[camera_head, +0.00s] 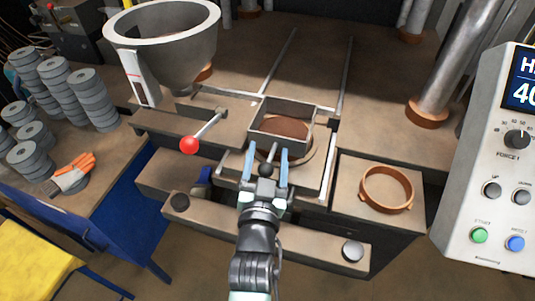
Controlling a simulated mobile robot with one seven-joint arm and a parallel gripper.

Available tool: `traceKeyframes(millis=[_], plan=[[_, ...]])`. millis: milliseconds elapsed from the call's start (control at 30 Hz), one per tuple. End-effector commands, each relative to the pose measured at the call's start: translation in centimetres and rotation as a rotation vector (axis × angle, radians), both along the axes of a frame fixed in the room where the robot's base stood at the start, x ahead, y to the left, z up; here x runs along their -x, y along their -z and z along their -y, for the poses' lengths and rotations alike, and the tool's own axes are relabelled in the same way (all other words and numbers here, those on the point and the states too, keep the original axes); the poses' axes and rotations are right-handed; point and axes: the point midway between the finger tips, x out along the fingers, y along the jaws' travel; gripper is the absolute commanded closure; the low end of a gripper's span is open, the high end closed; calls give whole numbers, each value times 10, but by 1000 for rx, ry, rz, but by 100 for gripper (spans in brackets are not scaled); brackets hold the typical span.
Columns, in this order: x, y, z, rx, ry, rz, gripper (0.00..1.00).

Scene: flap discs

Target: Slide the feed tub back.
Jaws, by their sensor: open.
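The feed tub (308,119) is a square, open-topped metal frame with brown material inside it. It sits on the press bed over a round ring (303,157) that partly shows at its right and front. A dark ball knob (266,169) stands in front of the tub. My gripper (267,158) is open, with its two blue fingers pointing away from me on either side of the knob. I cannot tell whether the fingers touch the knob. My gripper hides part of the bed's front.
A lever with a red ball (189,145) stands left of the tub, below a grey hopper (165,45). A loose copper ring (386,189) lies on the right ledge. A control panel (495,160) stands at far right. Rails run back behind the tub over clear bed.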

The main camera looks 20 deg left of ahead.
Motion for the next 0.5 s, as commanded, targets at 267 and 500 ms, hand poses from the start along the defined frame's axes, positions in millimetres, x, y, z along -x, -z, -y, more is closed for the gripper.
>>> traceKeyframes(millis=[267, 500], plan=[[0, 0, 0, 0, 0, 0, 48], [0, 0, 0, 0, 0, 0, 91]])
